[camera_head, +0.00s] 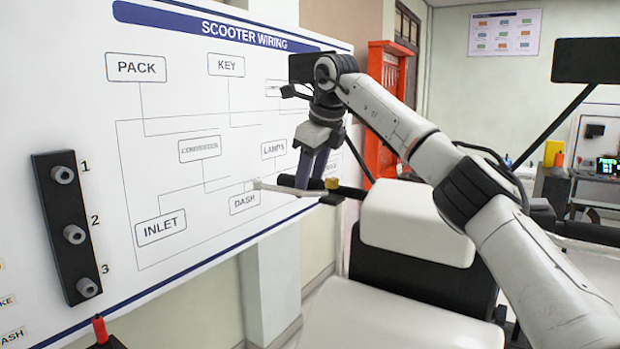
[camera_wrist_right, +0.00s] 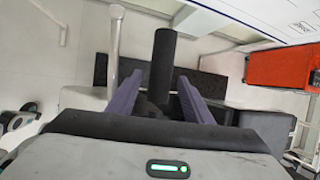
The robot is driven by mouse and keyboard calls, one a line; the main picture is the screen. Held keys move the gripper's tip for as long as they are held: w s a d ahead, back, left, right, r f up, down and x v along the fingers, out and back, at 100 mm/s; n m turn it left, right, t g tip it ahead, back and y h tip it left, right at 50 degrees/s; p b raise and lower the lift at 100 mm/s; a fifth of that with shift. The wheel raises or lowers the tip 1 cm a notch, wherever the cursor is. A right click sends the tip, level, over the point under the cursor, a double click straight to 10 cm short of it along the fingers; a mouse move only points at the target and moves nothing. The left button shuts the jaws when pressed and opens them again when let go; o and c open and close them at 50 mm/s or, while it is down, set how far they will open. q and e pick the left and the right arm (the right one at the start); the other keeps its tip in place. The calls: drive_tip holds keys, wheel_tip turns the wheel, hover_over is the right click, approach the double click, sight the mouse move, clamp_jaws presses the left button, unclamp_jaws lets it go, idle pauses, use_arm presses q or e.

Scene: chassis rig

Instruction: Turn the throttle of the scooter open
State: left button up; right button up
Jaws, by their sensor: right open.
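The scooter's throttle grip is a black cylinder (camera_head: 287,181) left of the white front panel (camera_head: 418,222). It also shows as a black cylinder (camera_wrist_right: 163,55) in the wrist view. A pale brake lever (camera_head: 272,188) runs alongside it; it shows left of the grip in the wrist view (camera_wrist_right: 115,45). My right gripper (camera_head: 311,182) reaches down at the grip from above. In the wrist view its two purple fingers (camera_wrist_right: 159,90) are open, with the grip between them. I cannot tell whether either finger touches it. My left gripper is out of view.
A white wiring board (camera_head: 215,105) stands behind and left of the handlebar. A black strip with numbered pegs (camera_head: 70,228) is mounted on it. An orange frame (camera_head: 381,110) stands behind my right arm; it also shows at the wrist view's right (camera_wrist_right: 280,68).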

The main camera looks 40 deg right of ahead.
drive_tip(key=c, duration=1.1)
drive_tip(key=shift+o, duration=0.2)
drive_tip(key=shift+d+y, duration=0.15)
drive_tip(key=shift+y, duration=0.35)
drive_tip(key=o, duration=1.1)
drive_tip(key=shift+c, duration=0.2)
drive_tip(key=shift+r, duration=0.15)
drive_tip(key=v, duration=1)
drive_tip(key=shift+w+r, duration=0.1)
drive_tip(key=shift+w, duration=0.05)
drive_tip(key=shift+c, duration=0.3)
